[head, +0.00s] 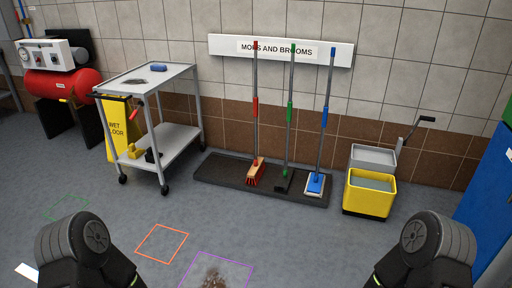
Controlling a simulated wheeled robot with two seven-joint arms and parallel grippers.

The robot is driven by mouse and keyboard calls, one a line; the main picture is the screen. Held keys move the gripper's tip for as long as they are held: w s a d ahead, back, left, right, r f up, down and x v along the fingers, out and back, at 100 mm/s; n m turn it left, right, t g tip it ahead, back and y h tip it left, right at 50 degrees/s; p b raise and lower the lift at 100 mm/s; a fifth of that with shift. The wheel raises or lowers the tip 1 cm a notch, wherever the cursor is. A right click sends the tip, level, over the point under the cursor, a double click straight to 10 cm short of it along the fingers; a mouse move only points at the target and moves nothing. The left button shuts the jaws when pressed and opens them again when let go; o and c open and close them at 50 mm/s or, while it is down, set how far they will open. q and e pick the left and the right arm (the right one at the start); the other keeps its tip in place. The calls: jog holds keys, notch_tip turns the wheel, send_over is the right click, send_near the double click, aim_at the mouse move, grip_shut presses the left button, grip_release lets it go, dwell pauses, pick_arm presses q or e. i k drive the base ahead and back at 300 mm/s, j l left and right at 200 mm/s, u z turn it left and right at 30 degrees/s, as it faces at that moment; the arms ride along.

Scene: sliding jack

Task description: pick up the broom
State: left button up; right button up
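The broom (256,140) with the red grip, red tip and red bristles stands upright on a dark floor mat (225,173) against the tiled wall. Beside it to the right stand a green-gripped tool (290,120) with a dark head and a blue-gripped mop (323,130) with a blue and white head. The sign above them reads "MOPS AND BROOMS". My arms show at the bottom left and bottom right, well in front of the broom and apart from it. Neither gripper's fingers are in view.
A two-shelf cart (172,142) stands left of the broom, with a yellow wet floor sign (120,125) at its side. A yellow mop bucket (369,194) stands right. A blue cabinet (490,190) is at the right edge.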

aim_at(257, 171)
jog(key=i+j+u, duration=0.15)
jog(key=i, duration=0.8)
jog(key=i+j+u, duration=0.15)
jog(key=i, duration=0.8)
jog(key=i+u, duration=0.15)
jog(key=i, duration=0.8)
jog(key=i+l+u, duration=0.2)
jog(key=i, duration=0.75)
